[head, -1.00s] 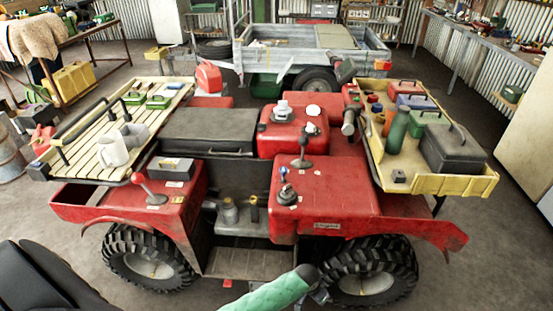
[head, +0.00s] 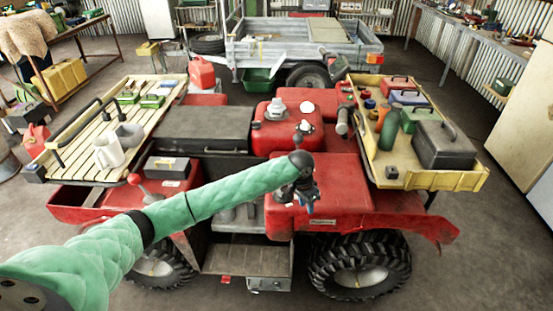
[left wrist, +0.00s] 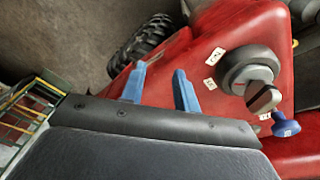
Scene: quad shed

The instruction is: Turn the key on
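The key switch (left wrist: 248,72) is a dark round housing on the red body of the quad, with small white labels around it. Its key (left wrist: 263,97) sticks out of it, in the left wrist view. A blue knob (left wrist: 285,125) is beside the key. My left gripper (left wrist: 160,70) has two blue fingers standing apart with nothing between them. They are to the left of the switch in that view and apart from it. In the head view my left gripper (head: 307,201) is over the front of the red body and hides the switch. My right gripper is not in view.
A yellow tray (head: 440,180) with bottles and toolboxes is at the right.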

